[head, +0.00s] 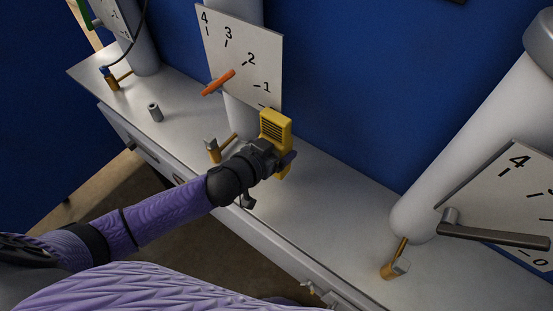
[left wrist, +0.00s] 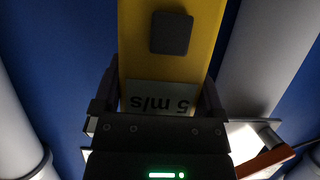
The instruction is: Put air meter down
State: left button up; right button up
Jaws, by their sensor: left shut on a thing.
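The air meter (head: 276,129) is a yellow box with dark slots on its face. In the head view it is near the middle, in front of the central white column and over the grey bench. My left gripper (head: 275,160) is shut on its lower part. In the left wrist view the yellow air meter (left wrist: 200,30) stands between the two fingers of my left gripper (left wrist: 158,98), with a dark square and a label reading "5 m/s" upside down. I cannot tell from these views whether its bottom touches the bench. My right gripper is not in view.
The grey bench (head: 330,215) runs from upper left to lower right; its right-centre top is clear. A white dial board with an orange pointer (head: 218,83) hangs behind.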

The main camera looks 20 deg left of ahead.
pick_arm(q)
jog(key=shift+f, duration=0.65)
jog(key=shift+w+d+f+b, duration=0.1)
jog(key=shift+f+b, duration=0.8)
jog(key=shift+f, duration=1.15)
jog(key=shift+f, duration=0.15)
